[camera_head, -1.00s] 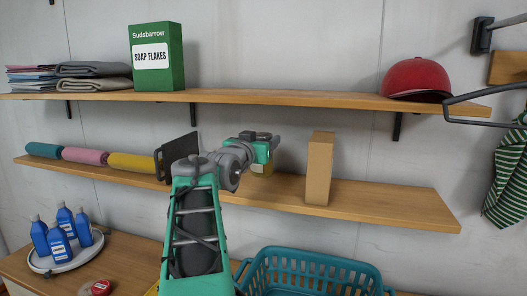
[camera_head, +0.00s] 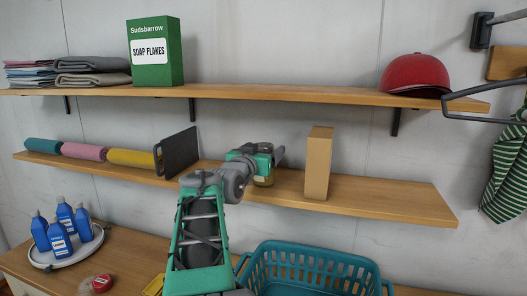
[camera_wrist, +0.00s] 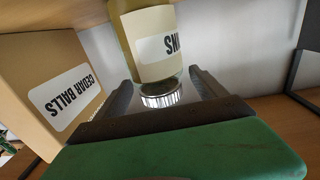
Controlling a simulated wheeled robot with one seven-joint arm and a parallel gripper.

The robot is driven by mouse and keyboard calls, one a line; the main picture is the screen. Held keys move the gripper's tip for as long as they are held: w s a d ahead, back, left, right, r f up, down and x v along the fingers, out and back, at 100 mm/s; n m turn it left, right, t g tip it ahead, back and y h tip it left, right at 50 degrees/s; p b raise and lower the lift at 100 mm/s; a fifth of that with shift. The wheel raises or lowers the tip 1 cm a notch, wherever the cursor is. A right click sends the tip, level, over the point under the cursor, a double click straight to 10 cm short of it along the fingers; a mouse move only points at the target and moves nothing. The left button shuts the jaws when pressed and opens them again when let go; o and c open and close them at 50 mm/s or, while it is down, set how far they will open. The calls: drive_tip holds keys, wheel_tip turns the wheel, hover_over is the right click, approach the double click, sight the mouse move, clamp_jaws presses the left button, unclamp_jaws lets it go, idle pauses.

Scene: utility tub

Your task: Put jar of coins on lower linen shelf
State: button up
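The jar of coins (camera_wrist: 152,45) has a pale label, partly readable, and a ribbed silver lid. The wrist view shows it upside down and a little slanted. In the head view only a yellowish part of the jar (camera_head: 263,181) shows under my gripper (camera_head: 262,158), at the lower shelf. Its base appears to be on that shelf (camera_head: 385,197). In the wrist view my gripper (camera_wrist: 161,78) has one finger on each side of the lid, with a visible gap to it. The fingers look open. Contact at the jar's shoulder is hard to judge.
A tan cedar balls box (camera_head: 318,165) stands close right of the jar. A dark bookend-like panel (camera_head: 180,152) and rolled towels (camera_head: 85,151) are to the left. The upper shelf (camera_head: 280,97) runs above. A teal basket (camera_head: 310,270) is below. The lower shelf's right end is clear.

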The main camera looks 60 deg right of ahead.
drive_tip(key=shift+r, duration=0.1)
drive_tip(key=s+a+b, duration=0.1)
drive_tip(key=a+b, duration=0.3)
drive_tip(key=a, duration=0.8)
drive_tip(key=w+a+f+n+t+y, duration=0.5)
drive_tip(key=w+a+f, duration=0.4)
drive_tip(key=w+f, duration=0.2)
drive_tip(key=w+a+f+n+y, duration=0.2)
drive_tip(key=w+a+f+y, duration=0.1)
drive_tip(key=a+f, duration=0.35)
drive_tip(key=w+a+f+n+y, duration=0.25)
drive_tip(key=a+f+y, duration=0.2)
drive_tip(key=a, duration=0.35)
drive_tip(key=s+a+f+n+g+y, duration=0.1)
drive_tip(key=s+a+f+n+y, duration=0.1)
drive_tip(key=a+f, duration=0.5)
drive_tip(key=s+a+f+n+g+y, duration=0.2)
drive_tip(key=s+a+f+n, duration=0.3)
drive_tip(key=a, duration=0.9)
wheel_tip(320, 180, down, 2)
drive_tip(key=s+y, duration=0.1)
drive_tip(key=s, duration=0.1)
drive_tip(key=shift+s+a+p, duration=0.3)
